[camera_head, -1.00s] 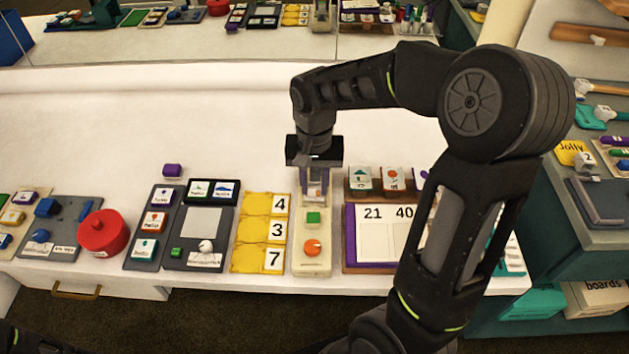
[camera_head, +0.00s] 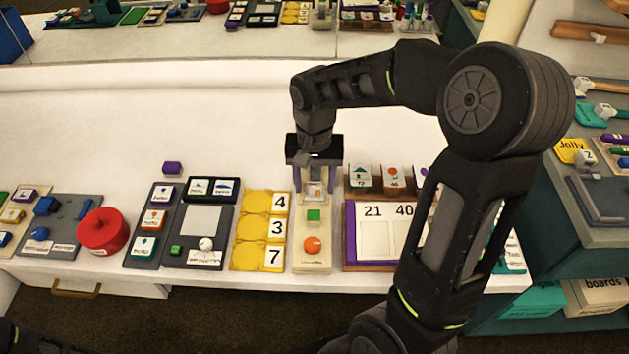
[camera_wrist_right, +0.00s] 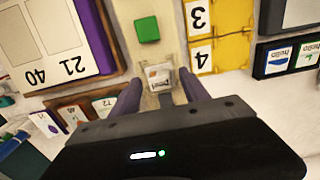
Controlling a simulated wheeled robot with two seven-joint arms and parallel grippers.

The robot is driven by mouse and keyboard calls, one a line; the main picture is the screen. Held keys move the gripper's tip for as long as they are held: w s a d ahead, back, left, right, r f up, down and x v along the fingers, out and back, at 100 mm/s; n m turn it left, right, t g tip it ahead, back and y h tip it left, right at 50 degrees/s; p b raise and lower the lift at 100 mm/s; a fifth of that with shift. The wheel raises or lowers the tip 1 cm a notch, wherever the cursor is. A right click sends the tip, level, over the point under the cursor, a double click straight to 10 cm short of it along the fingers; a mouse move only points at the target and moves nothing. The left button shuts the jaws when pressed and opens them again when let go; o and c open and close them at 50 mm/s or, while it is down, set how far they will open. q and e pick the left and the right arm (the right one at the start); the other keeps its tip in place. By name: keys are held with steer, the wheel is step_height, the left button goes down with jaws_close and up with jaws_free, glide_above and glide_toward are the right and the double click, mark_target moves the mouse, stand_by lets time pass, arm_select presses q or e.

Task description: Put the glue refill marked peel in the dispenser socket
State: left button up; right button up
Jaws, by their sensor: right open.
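The cream dispenser (camera_head: 313,267) stands at the table's front, with a green square (camera_head: 313,216) and an orange round piece (camera_head: 312,245) on it. A small whitish block with a printed label, apparently the glue refill (camera_wrist_right: 159,77), is at the dispenser's far end. Its lettering is upside down and too blurred to read surely. My right gripper (camera_wrist_right: 158,92) is open and points down over that end, one finger on each side of the block. The socket under the block is hidden, so I cannot tell how deep it sits. My left gripper is not in view.
Yellow number cards (camera_head: 257,230) lie close left of the dispenser, and a purple-edged board (camera_head: 350,240) stands close right. A red round container (camera_head: 102,232) and dark trays stand farther left. The table's back is clear.

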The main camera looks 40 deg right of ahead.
steer(key=shift+r, duration=0.1)
step_height(320, 180, up, 8)
steer(key=shift+f, duration=0.2)
stand_by(1.0)
